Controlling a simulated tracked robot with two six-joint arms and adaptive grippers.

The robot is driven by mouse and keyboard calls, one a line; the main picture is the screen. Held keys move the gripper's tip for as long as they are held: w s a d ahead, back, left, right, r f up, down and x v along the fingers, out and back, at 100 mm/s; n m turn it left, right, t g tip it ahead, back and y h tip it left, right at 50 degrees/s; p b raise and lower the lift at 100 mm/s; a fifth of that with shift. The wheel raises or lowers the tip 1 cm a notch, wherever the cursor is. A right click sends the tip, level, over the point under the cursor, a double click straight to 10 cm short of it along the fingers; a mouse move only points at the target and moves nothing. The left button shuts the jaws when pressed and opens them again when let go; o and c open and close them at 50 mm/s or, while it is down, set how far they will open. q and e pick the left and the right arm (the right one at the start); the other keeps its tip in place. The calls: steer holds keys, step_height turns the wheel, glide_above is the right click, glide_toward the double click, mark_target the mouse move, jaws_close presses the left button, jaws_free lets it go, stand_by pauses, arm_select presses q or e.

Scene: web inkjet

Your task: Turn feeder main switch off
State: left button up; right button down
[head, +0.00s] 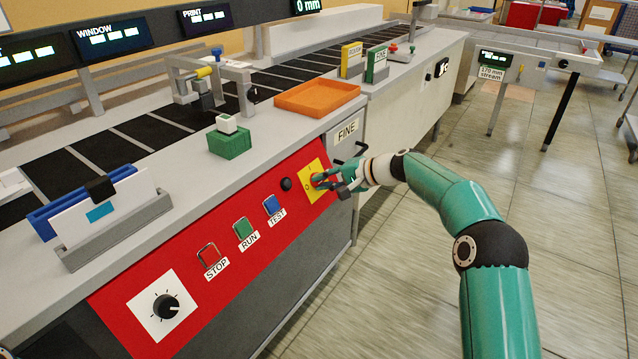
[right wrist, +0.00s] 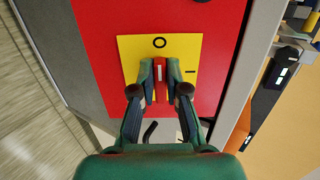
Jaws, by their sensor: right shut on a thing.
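The main switch is a yellow plate (head: 308,186) on the red front panel, with a red handle at its middle. In the right wrist view the yellow plate (right wrist: 130,48) carries an O at the top and an I mark at the right. The red handle (right wrist: 159,84) stands between my fingers, its long side running up the picture in line with the O. My right gripper (head: 330,182) is shut on the handle, one finger on each side; in the right wrist view it (right wrist: 160,72) partly covers the plate. My left gripper is not in view.
A black knob (head: 286,184) sits just left of the switch. TEST (head: 271,205), RUN (head: 243,228) and STOP (head: 209,254) buttons follow, then a rotary dial (head: 166,307). An orange tray (head: 318,97) lies on the worktop above. A dark bar handle (head: 352,153) is close to the right gripper.

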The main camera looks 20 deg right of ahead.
steer(key=shift+s+f, duration=0.15)
steer(key=shift+f, duration=0.25)
steer(key=c, duration=1.2)
jaws_free()
steer(key=shift+r, duration=0.15)
steer(key=shift+r, duration=0.15)
steer(key=v, duration=1.2)
